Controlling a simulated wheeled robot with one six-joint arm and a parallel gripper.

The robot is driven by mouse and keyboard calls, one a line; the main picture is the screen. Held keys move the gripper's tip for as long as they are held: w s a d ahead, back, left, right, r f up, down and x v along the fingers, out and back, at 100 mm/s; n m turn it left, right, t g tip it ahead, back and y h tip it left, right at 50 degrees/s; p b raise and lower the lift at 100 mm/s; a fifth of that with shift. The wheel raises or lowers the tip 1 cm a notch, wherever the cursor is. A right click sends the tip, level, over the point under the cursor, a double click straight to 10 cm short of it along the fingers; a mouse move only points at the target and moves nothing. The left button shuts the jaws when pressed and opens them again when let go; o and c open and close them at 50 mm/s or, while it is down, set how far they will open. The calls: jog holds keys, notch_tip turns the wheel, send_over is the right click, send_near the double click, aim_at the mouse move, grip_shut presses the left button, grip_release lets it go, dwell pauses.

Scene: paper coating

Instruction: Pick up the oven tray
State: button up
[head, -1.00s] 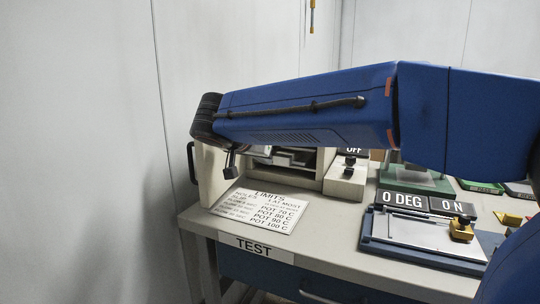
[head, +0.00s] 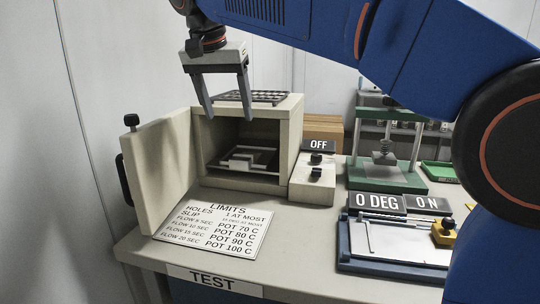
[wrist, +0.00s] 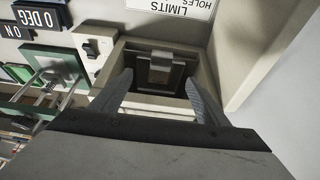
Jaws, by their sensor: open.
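The oven (head: 291,131) is a beige box on the bench with its door (head: 160,165) swung open to the left. Inside it lies the oven tray (head: 250,158), a flat grey tray with a raised pale block on its front part. My gripper (head: 227,112) hangs above and in front of the oven opening, fingers pointing down, open and empty. In the wrist view the tray (wrist: 159,82) shows inside the oven between my open fingertips (wrist: 160,82), apart from them. The tray's back part is in shadow.
A dark rack (head: 252,97) lies on the oven's top. A switch box (head: 313,180) marked OFF stands right of the oven. A limits sign (head: 213,222) lies in front. A green press (head: 390,178) and a tilt plate (head: 395,240) are further right.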

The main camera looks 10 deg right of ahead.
send_over(238, 160)
jog(key=s, duration=0.3)
notch_tip(238, 160, down, 10)
jog(key=shift+a+x, duration=0.15)
jog(key=shift+x, duration=0.9)
jog(key=shift+a+x, duration=0.15)
jog(key=shift+x, duration=0.9)
jog(key=shift+a+x, duration=0.2)
jog(key=shift+x, duration=0.85)
jog(key=shift+w, duration=0.15)
jog(key=c, duration=1.3)
jog(key=shift+r, duration=0.15)
